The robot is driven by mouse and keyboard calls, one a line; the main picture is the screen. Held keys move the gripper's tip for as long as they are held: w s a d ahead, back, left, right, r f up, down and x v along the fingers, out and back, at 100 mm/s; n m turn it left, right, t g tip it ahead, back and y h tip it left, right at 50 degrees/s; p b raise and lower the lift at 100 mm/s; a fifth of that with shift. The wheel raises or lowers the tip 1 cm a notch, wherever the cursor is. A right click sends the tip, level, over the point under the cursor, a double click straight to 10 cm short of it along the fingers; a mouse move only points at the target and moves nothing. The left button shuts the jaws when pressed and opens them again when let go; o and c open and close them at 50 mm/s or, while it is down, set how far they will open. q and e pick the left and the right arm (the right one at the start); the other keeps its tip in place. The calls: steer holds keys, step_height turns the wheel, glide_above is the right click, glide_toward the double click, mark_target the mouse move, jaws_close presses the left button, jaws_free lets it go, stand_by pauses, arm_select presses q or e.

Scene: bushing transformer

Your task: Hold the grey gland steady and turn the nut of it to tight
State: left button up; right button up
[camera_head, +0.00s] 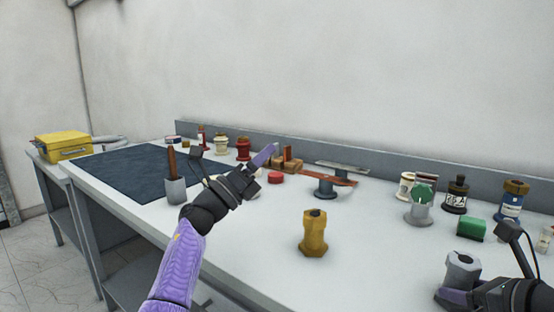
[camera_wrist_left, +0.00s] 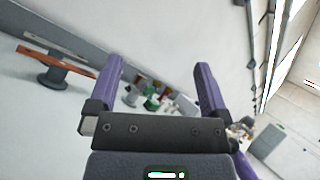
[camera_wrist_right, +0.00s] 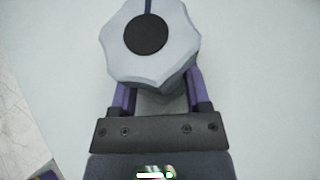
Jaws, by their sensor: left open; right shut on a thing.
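The grey gland (camera_head: 462,268) stands on the white bench at the lower right of the head view. Its scalloped grey nut (camera_wrist_right: 182,50), with a dark round centre, fills the top of the right wrist view. My right gripper (camera_head: 452,296) is shut on the gland's body below the nut, one purple finger on each side (camera_wrist_right: 158,92). Most of the body is hidden under the nut. My left gripper (camera_head: 266,156) is raised over the middle of the bench, away from the gland. Its fingers are wide apart with nothing between them (camera_wrist_left: 152,75).
A yellow gland (camera_head: 314,235) stands between my arms. A grey cup (camera_head: 175,190) holding a brown stick is beside my left arm. A green block (camera_head: 471,229), a blue-and-brown jar (camera_head: 511,203) and other parts stand behind the grey gland. A dark mat (camera_head: 125,172) lies at left.

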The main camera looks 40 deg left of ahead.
arm_select(q)
steer(key=shift+c, duration=0.7)
steer(key=w+d+r+n+y, duration=0.1)
steer(key=d+r+n+y, duration=0.2)
steer(key=d+n+y, duration=0.7)
steer(key=w+d+r+n+y, duration=0.1)
steer(key=w+d+r+n, duration=0.2)
steer(key=n, duration=1.2)
steer(key=n+g+h, duration=0.5)
steer(key=g+h, duration=0.1)
steer(key=g, duration=0.4)
glide_toward(465, 260)
steer(key=x, duration=0.9)
steer(key=shift+w+f, duration=0.1)
steer(key=shift+w, duration=0.2)
